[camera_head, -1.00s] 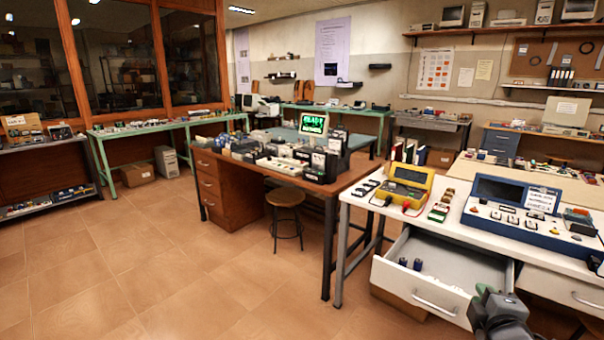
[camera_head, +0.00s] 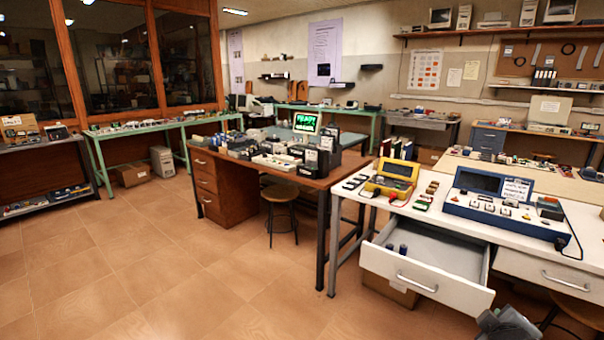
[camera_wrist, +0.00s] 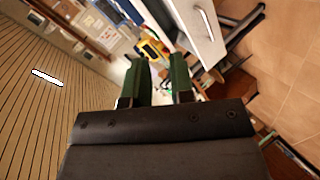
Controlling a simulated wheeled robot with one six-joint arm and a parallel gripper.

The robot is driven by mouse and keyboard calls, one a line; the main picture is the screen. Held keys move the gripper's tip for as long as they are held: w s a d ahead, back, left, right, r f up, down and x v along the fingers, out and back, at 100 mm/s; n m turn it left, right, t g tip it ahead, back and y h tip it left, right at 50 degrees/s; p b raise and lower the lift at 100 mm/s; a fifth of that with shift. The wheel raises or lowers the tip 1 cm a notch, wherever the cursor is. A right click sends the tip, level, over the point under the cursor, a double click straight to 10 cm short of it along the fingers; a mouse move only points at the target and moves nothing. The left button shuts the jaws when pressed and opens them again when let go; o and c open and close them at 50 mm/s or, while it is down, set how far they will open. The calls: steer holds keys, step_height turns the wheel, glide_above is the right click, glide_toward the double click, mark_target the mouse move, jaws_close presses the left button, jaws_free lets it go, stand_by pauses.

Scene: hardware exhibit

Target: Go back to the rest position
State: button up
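My gripper (camera_wrist: 161,78) shows in the wrist view with its two green fingers apart and nothing held between them. In the head view, only a grey part of my arm shows at the bottom right edge, below the front of the open drawer (camera_head: 425,284). The fingers are not visible there. The drawer is pulled out of the white table (camera_head: 400,208), and small dark blue cylinders (camera_head: 403,250) stand inside it at the left.
A yellow case (camera_head: 391,180) and a blue console (camera_head: 503,200) stand on the white table. A brown desk (camera_head: 228,192) with a stool (camera_head: 281,196) is left of it. The tiled floor (camera_head: 150,270) at the front left is clear.

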steer(key=s+a+r+m+g+y+p, duration=0.1)
steer(key=a+r+m+g+y+p, duration=0.1)
steer(key=a, duration=0.6)
steer(key=s+a+r+m+g+y+p, duration=0.2)
steer(key=a+r+p, duration=0.3)
steer(key=a+p, duration=0.2)
steer(key=s+a+r+m+g+y+p, duration=0.2)
steer(key=a+r+y+p, duration=0.1)
steer(key=a, duration=0.6)
steer(key=shift+r+g+p, duration=0.4)
steer(key=shift+r+p, duration=0.2)
steer(key=shift+p, duration=0.05)
steer(key=shift+s+a, duration=0.1)
steer(key=shift+s, duration=0.1)
